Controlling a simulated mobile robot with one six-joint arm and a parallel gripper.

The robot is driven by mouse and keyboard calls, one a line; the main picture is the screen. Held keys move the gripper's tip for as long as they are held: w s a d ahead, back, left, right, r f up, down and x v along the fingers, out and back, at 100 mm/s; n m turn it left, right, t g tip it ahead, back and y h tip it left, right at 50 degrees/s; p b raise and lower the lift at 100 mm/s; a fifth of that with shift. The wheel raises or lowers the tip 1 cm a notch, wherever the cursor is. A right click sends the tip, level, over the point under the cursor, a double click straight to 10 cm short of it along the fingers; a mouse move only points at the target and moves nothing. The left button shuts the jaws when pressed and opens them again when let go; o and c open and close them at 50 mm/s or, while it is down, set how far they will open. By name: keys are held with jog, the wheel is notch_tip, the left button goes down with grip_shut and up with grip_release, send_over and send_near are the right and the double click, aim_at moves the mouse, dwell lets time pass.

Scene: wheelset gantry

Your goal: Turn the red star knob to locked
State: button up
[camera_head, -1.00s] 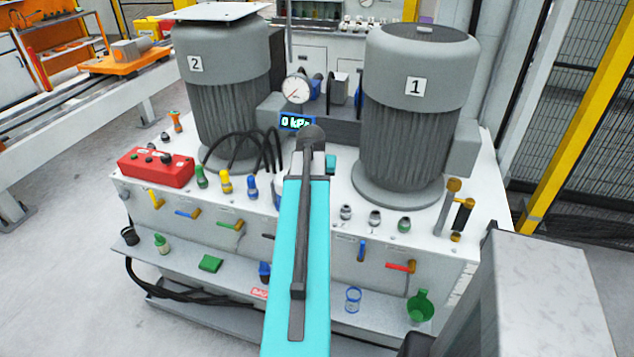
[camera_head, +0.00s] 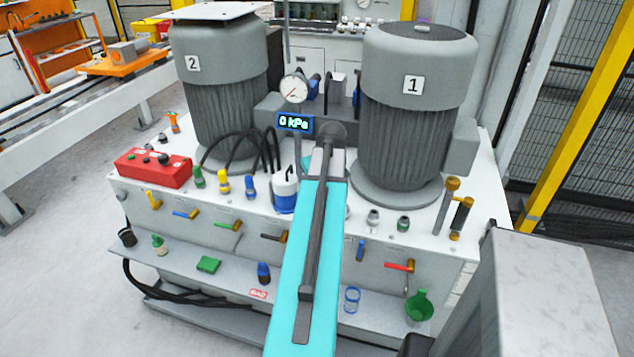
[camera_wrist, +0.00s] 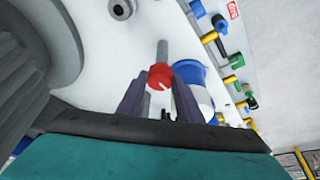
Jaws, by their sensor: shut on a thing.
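The red star knob (camera_wrist: 160,77) shows in the wrist view on the end of a grey stem, above the white bench top. A small light mark or notch shows on its face. My gripper (camera_wrist: 161,84) has one grey finger on each side of the knob and is shut on it. In the head view the knob and the fingers are hidden behind my turquoise arm. No locked marking can be read.
A blue-and-white canister (camera_head: 285,190) stands close to my gripper; it also shows beside the right finger in the wrist view (camera_wrist: 192,80). Motor 1 (camera_head: 415,110) and motor 2 (camera_head: 222,90) rise behind. A display (camera_head: 294,123) reads 0 kPa. A red control box (camera_head: 154,167) sits left.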

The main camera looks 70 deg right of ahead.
jog(key=shift+w, duration=0.1)
dwell(0.4)
jog(key=o, duration=1)
jog(key=shift+o, duration=0.2)
jog(key=shift+r, duration=0.15)
jog(key=b+v, duration=0.2)
jog(key=v, duration=1.1)
jog(key=shift+s+r, duration=0.2)
jog(key=shift+s, duration=0.1)
